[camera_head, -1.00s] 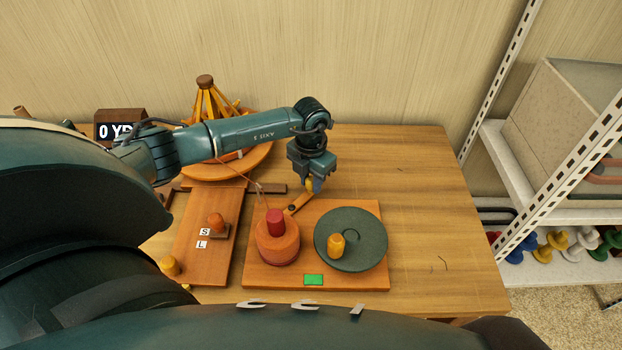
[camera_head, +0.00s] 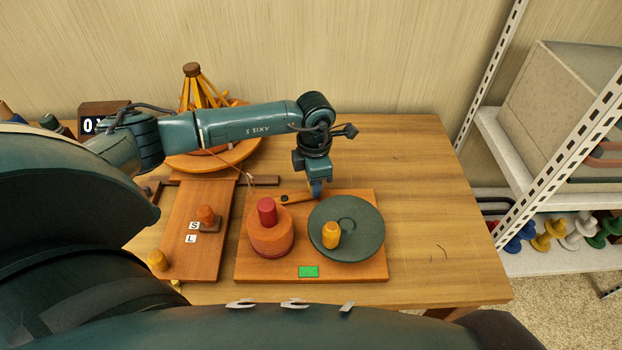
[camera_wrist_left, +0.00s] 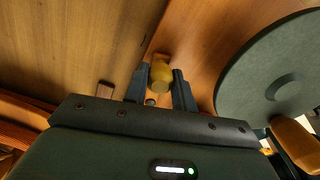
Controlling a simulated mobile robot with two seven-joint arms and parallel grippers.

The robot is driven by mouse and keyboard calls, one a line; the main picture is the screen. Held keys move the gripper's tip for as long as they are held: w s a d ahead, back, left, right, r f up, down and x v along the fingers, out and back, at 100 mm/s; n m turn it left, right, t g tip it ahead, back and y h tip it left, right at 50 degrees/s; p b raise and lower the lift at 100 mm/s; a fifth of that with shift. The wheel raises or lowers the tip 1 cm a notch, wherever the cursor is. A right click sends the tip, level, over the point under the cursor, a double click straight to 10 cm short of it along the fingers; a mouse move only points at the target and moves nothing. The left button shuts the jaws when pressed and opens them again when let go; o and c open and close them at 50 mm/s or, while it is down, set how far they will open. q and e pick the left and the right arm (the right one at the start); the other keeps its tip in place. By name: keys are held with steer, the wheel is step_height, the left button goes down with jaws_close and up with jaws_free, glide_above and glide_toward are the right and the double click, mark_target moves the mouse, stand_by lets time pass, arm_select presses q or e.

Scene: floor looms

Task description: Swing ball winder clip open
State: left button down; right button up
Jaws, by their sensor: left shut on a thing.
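The ball winder is a wooden base (camera_head: 365,268) with a green wheel (camera_head: 360,240), an orange drum (camera_head: 270,236) with a red top (camera_head: 267,211), and a yellow handle (camera_head: 331,235). Its clip is a short wooden arm (camera_head: 291,199) behind the drum, lying nearly level across the picture. My left gripper (camera_head: 317,190) reaches down to the clip's right end and hides that end in the head view. In the left wrist view, the yellow clip knob (camera_wrist_left: 161,74) sits between the two shut-in fingers of this gripper (camera_wrist_left: 160,88). My right gripper is in neither view.
The table's right side (camera_head: 430,200) is clear. A shelf (camera_head: 556,258) with coloured spools stands at right.

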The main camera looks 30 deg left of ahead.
arm_select(q)
steer(key=shift+s+d+m+b, duration=0.25)
steer(key=shift+m+b, duration=0.05)
steer(key=shift+m, duration=0.4)
steer(key=shift+s+d+m, duration=0.2)
steer(key=shift+s+m, duration=0.1)
steer(key=shift+m, duration=0.2)
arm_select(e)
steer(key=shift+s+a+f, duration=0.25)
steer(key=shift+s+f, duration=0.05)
arm_select(q)
steer(key=shift+s+d+b, duration=0.1)
steer(key=shift+b, duration=0.2)
steer(key=shift+m, duration=0.3)
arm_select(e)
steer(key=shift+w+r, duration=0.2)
arm_select(q)
steer(key=c, duration=1.1)
jaws_free()
steer(key=shift+c, duration=0.2)
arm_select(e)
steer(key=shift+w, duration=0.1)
